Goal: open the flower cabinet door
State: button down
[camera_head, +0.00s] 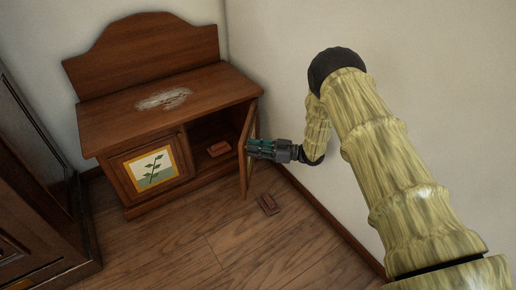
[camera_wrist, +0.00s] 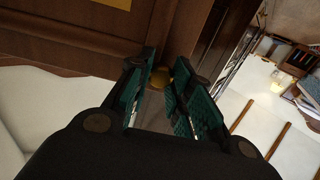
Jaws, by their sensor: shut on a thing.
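A dark wooden cabinet (camera_head: 165,115) stands against the wall. Its right door (camera_head: 244,165) is swung wide open and seen nearly edge-on in the head view. The door's outer face (camera_wrist: 110,25) fills the upper left of the wrist view, with a strip of yellow panel at the top; its picture cannot be made out. My gripper (camera_head: 252,148) is at this door's outer side. In the wrist view, its teal fingers (camera_wrist: 170,82) are shut on a round brass knob (camera_wrist: 182,70). The left door (camera_head: 152,170), with a green plant picture in a yellow frame, is closed.
A dark piece of furniture (camera_head: 35,200) stands at the left. The wall is close on the right; floor in front is clear.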

dwell(0.3)
jog(key=c, duration=1.3)
grip_release()
jog(key=shift+r, duration=0.1)
jog(key=shift+r, duration=4.9)
